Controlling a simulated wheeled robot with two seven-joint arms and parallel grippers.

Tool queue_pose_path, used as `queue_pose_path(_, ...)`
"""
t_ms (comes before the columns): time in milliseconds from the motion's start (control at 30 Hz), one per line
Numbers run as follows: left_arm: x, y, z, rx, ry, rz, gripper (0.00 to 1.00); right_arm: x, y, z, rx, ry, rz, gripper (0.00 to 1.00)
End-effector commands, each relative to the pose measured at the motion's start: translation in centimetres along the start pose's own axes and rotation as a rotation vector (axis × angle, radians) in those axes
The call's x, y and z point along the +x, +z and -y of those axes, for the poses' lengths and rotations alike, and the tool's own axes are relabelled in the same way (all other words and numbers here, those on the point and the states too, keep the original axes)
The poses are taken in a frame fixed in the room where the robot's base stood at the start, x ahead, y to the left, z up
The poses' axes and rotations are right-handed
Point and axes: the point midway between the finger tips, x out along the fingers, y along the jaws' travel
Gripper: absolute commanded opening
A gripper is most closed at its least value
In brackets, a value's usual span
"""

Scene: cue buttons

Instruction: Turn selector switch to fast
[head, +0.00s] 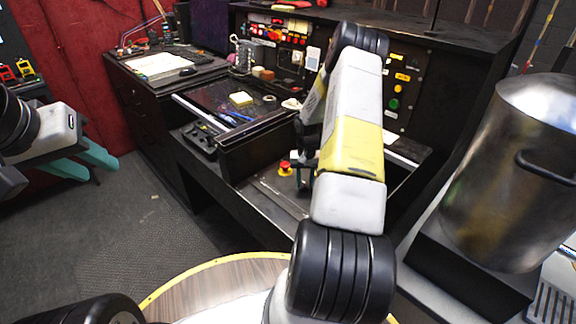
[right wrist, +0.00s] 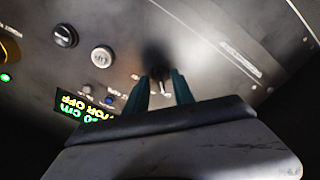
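In the right wrist view, the teal fingers of my right gripper (right wrist: 160,92) point at a grey control panel (right wrist: 205,25). The fingers are apart, with a small silver lever-like part (right wrist: 163,89) in the gap; I cannot tell if they touch it. A dark blurred patch lies just beyond. A black round knob (right wrist: 65,36) is at the upper left. I cannot tell which part is the selector switch, and "fast" is not readable. In the head view my right gripper (head: 301,184) is low over the desk, partly hidden by my arm. My left gripper (head: 102,170) is open and empty at the left.
A grey button (right wrist: 102,57) and a lit green display (right wrist: 85,107) are on the panel. A red mushroom button (head: 285,168) is left of my right gripper. A large metal pot (head: 515,165) stands at the right. Open floor (head: 90,225) lies at the left.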

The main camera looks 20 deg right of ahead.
Motion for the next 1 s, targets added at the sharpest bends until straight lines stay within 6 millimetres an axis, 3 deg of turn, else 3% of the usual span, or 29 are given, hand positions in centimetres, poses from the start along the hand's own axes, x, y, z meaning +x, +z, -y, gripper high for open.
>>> queue_pose_path(133, 0.0, 0.0, 0.0, 0.0, 0.0, 0.0, 0.36, -0.03, 0.0, -0.01, 0.0, 0.0, 0.0, 0.28)
queue_pose_path(267, 0.0, 0.0, 0.0, 0.0, 0.0, 0.0, 0.36, -0.04, 0.0, -0.01, 0.0, 0.0, 0.0, 0.03)
queue_pose_path(300, 0.0, 0.0, 0.0, 0.0, 0.0, 0.0, 0.36, -0.04, 0.0, -0.01, 0.0, 0.0, 0.0, 0.0)
queue_pose_path(667, 0.0, 0.0, 0.0, 0.0, 0.0, 0.0, 0.36, -0.07, 0.01, 0.01, 0.017, 0.0, 0.0, 0.0)
queue_pose_path(1000, 0.0, 0.0, 0.0, 0.0, 0.0, 0.0, 0.36, -0.12, 0.0, 0.06, 0.192, 0.002, 0.0, 0.0)
